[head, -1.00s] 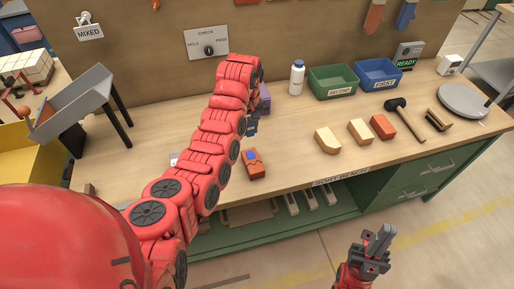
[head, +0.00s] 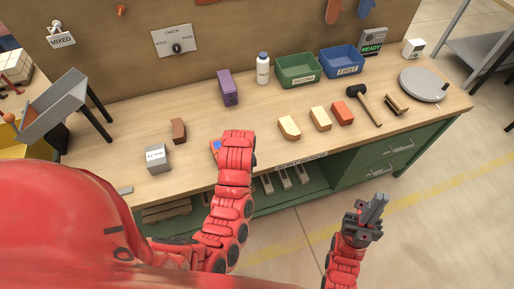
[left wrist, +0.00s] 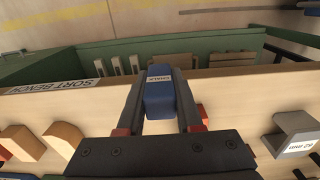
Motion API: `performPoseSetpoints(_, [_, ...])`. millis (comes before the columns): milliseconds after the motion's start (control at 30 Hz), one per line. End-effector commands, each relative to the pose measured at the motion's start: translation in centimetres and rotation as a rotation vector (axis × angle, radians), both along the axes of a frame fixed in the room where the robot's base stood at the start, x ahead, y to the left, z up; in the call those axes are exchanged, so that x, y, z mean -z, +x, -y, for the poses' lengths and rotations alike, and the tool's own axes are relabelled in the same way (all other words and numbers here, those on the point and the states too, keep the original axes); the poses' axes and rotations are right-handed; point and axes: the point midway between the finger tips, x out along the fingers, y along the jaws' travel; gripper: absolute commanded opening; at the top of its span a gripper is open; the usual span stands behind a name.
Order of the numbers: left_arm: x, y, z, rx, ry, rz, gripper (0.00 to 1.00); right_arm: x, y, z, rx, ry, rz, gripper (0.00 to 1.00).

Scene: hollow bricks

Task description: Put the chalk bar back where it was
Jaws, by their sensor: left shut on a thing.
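The chalk bar (left wrist: 159,98) is a blue block with a CHALK label on its end, seen in the left wrist view. My left gripper (left wrist: 160,80) is shut on it, one dark finger on each side. In the head view my left arm hides the left fingertips and most of what is below them. A small red and blue patch (head: 215,147) shows at the arm's left edge, over the bench; I cannot tell what it belongs to. My right gripper (head: 374,207) is empty with its fingers close together, in front of the bench and over the floor.
The bench (head: 190,185) holds a grey 62 mm block (head: 157,158), a brown brick (head: 178,131), a purple block (head: 228,88), a white bottle (head: 263,68), cream bricks (head: 289,127) (head: 320,118) and a red brick (head: 342,113). Green (head: 298,69) and blue (head: 342,61) bins stand behind.

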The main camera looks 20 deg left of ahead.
Motion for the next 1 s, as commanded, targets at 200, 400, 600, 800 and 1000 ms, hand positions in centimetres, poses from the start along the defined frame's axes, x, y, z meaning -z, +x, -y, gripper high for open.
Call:
performPoseSetpoints(200, [1.1,3.5,-0.6,0.003,0.004,0.003,0.00,2.7,0.0,0.0,0.000,0.000,0.000,0.00])
performPoseSetpoints(400, [1.6,7.9,-1.1,0.001,0.003,0.005,0.00,6.2,0.0,0.0,0.000,0.000,0.000,0.00])
performPoseSetpoints(600, [2.2,11.6,-1.6,0.002,0.004,0.004,0.00,10.5,0.0,0.0,0.000,0.000,0.000,0.00])
performPoseSetpoints(800, [1.8,14.3,-1.9,0.001,0.002,0.003,0.00,12.7,0.0,0.0,0.000,0.000,0.000,0.00])
performPoseSetpoints(1000, [1.6,15.1,-2.0,0.000,0.002,-0.001,0.00,13.2,0.0,0.0,0.000,0.000,0.000,0.00])
